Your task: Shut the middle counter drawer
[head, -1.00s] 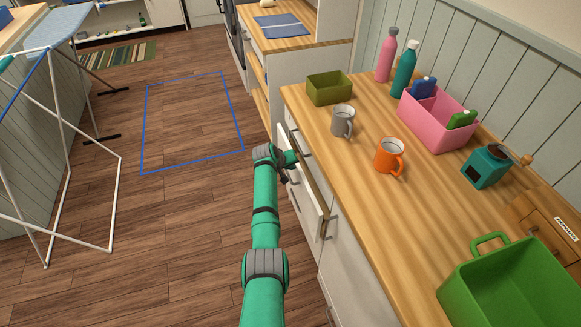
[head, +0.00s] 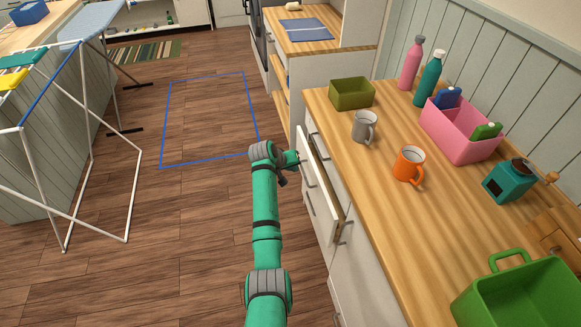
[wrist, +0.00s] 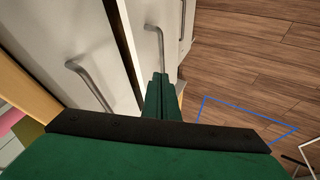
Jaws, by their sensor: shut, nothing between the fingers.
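The middle counter drawer (head: 318,197) stands partly open in the head view. Its white front sticks out from the counter, with a brown gap behind its top edge. In the wrist view a white front with a bar handle (wrist: 155,42), which looks like this drawer, lies just beyond my fingertips. My gripper (head: 296,160) is shut and empty, close to the outer side of the drawer front. In the wrist view its closed green fingers (wrist: 160,80) point toward that front beside the handle. I cannot tell whether they touch it.
The wooden counter (head: 385,205) carries an olive box (head: 352,94), a grey mug (head: 364,127), an orange mug (head: 408,165) and a green bin (head: 520,300). A white drying rack (head: 130,195) stands at the left. The floor between is clear, with a blue outline (head: 165,120).

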